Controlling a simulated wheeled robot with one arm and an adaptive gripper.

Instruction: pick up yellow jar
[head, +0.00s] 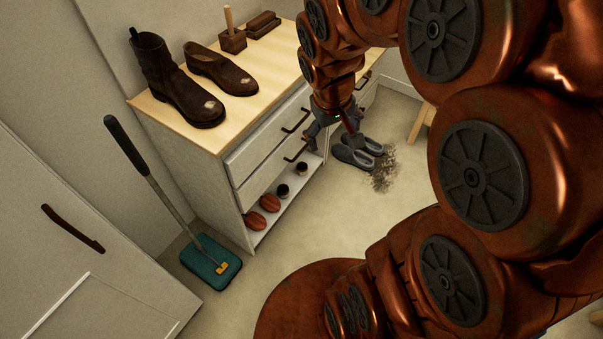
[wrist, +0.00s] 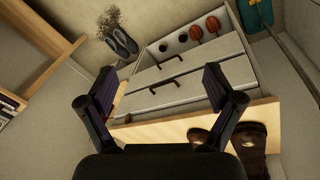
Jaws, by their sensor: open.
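I see no yellow jar in either view. Two small dark round things, maybe jars or tins, sit on the low open shelf of the cabinet, one (head: 283,190) nearer and one (head: 301,167) farther along; their colour looks black, not yellow. My gripper (head: 333,146) hangs in front of the cabinet's drawers in the head view. In the wrist view my gripper (wrist: 159,88) has its two fingers wide apart with nothing between them but the view of the cabinet beyond. My arm hides part of the cabinet's far end.
Grey slippers (head: 357,155) and a dirt patch (head: 383,172) lie on the floor.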

